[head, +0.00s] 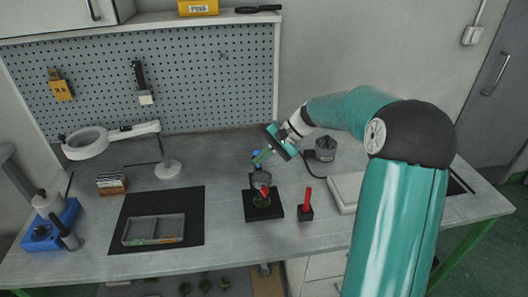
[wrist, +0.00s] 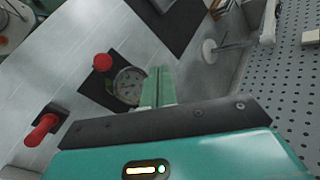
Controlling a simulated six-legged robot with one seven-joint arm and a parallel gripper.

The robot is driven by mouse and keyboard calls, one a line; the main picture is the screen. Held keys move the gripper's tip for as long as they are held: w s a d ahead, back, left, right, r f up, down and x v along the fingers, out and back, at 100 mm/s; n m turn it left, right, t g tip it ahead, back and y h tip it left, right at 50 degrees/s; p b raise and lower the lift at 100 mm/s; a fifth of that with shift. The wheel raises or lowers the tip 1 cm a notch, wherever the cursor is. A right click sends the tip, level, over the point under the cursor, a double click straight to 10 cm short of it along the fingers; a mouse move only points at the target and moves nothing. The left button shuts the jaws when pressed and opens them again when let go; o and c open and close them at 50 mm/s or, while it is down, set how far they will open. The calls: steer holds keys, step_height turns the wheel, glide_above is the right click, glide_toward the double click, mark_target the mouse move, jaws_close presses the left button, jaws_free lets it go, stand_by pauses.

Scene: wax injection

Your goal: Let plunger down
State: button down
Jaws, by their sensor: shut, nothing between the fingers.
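The wax injector stands on a black square base (head: 264,214) near the middle of the bench. It carries a round dial gauge (head: 261,178) and a red part (head: 265,191). In the wrist view the dial gauge (wrist: 129,86) is close beside my fingers, and a red round knob (wrist: 103,62) shows past it. I cannot tell which part is the plunger. My gripper (head: 262,157) is just above the gauge. Its green fingers (wrist: 158,86) are together and empty in the wrist view. Whether they touch the injector is unclear.
A red handle (head: 307,195) stands upright in a small black block right of the injector. A dark mat (head: 190,200) with a grey tray (head: 128,232) lies left. A magnifier lamp (head: 168,169) stands behind it. A dark object (head: 325,148) sits behind right.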

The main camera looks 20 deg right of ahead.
steer(key=w+d+f+m+t+y, duration=0.2)
steer(key=w+d, duration=0.1)
steer(key=d, duration=0.4)
steer(key=w+d+f+m+t+y, duration=0.2)
steer(key=w+d+f+y, duration=0.1)
steer(key=d, duration=0.4)
steer(key=shift+w+f+m+t, duration=0.15)
steer(key=shift+w+m+t, duration=0.15)
steer(key=shift+w+m, duration=0.1)
steer(key=shift+a, duration=0.1)
steer(key=x, duration=1)
